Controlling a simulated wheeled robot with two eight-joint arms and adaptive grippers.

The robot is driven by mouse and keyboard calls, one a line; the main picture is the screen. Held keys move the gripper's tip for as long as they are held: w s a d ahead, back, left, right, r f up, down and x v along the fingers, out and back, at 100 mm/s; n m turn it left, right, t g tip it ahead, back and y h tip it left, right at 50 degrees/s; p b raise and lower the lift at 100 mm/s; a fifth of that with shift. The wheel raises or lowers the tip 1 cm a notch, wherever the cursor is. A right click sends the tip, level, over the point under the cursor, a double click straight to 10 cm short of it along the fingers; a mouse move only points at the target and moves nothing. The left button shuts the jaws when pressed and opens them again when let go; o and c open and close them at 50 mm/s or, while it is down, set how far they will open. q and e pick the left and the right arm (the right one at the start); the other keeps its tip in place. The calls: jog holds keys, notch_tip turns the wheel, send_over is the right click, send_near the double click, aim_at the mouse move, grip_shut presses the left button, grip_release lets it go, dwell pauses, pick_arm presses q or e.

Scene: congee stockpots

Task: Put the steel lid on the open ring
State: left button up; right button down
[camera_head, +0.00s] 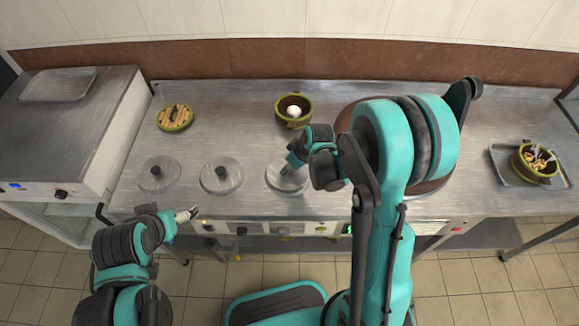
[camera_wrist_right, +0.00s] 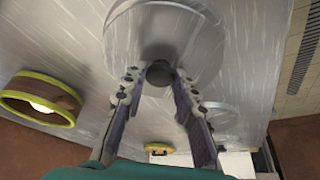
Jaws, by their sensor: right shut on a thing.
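A round steel lid (camera_head: 281,185) is at the right end of a row of similar discs on the steel counter. My right gripper (camera_head: 291,163) is over it. In the right wrist view, the gripper (camera_wrist_right: 159,76) is shut on the lid's dark knob, with the lid (camera_wrist_right: 200,25) beyond the fingertips. I cannot tell whether the lid touches the counter. A large brown round shape (camera_head: 428,187), possibly the open ring, is mostly hidden behind my right arm. My left gripper (camera_head: 188,214) is near the counter's front edge, away from the lid; its fingers are too small to read.
Two more knobbed discs, the left one (camera_head: 158,174) and the middle one (camera_head: 221,175), lie to the lid's left. A green-rimmed pot (camera_head: 294,119) with a white round thing stands behind. A slatted green-rimmed pot (camera_head: 175,118) is back left. A tray (camera_head: 504,169) holds another pot at right.

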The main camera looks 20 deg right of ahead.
jog(key=shift+f+b, duration=0.6)
jog(key=shift+b, duration=0.05)
dwell(0.5)
jog(key=c, duration=1.5)
grip_release()
jog(key=shift+o, duration=0.2)
jog(key=shift+r, duration=0.15)
jog(key=p+v, duration=0.7)
jog(key=v, duration=0.4)
jog(key=shift+p, duration=0.35)
